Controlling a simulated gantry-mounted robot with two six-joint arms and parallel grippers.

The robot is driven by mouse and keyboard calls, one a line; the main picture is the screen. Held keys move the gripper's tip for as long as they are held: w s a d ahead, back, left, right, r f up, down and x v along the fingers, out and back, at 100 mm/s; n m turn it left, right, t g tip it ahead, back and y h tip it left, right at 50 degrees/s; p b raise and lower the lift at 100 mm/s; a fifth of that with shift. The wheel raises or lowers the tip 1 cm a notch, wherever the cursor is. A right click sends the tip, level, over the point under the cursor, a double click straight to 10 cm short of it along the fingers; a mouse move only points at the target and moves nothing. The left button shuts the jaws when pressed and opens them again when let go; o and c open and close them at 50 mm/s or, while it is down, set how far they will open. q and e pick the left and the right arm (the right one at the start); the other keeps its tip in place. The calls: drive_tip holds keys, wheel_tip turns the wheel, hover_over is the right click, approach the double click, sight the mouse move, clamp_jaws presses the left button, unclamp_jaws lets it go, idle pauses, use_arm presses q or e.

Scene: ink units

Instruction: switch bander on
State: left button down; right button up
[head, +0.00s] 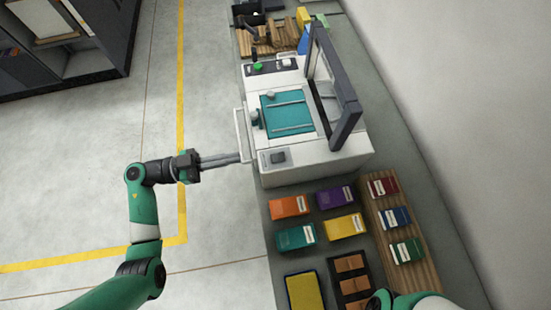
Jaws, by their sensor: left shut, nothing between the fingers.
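The bander (315,165) is a white machine on the bench, with a teal bed (285,112) and a dark upright frame (345,122). A grey panel with a small switch (278,157) is on its near left corner; its setting is too small to tell. A green button (257,67) is on a dark panel at its far end. My left gripper (239,158) is shut and empty, its fingers pointing right at the bander's near left corner, a short way left of the switch. I cannot tell whether the fingertips touch the casing. My right gripper is out of view.
Coloured boxes, including a purple one (335,197), lie on the bench near the bander. A wooden board (418,262) holds books at the right. A white handle (241,135) sticks out on the bander's left side. The floor left of the bench is clear.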

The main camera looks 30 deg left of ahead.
use_arm(q)
drive_tip(key=shift+w+r, duration=0.1)
drive_tip(key=shift+r, duration=0.05)
drive_tip(key=b, duration=0.1)
hover_over(273, 158)
drive_tip(key=shift+s+a+r, duration=0.1)
drive_tip(key=shift+s+a, duration=0.1)
drive_tip(key=shift+s, duration=0.1)
drive_tip(key=f, duration=0.1)
drive_tip(key=f+b, duration=0.2)
drive_tip(key=shift+w+d+f, duration=0.2)
drive_tip(key=shift+w+f, duration=0.1)
drive_tip(key=shift+f, duration=0.05)
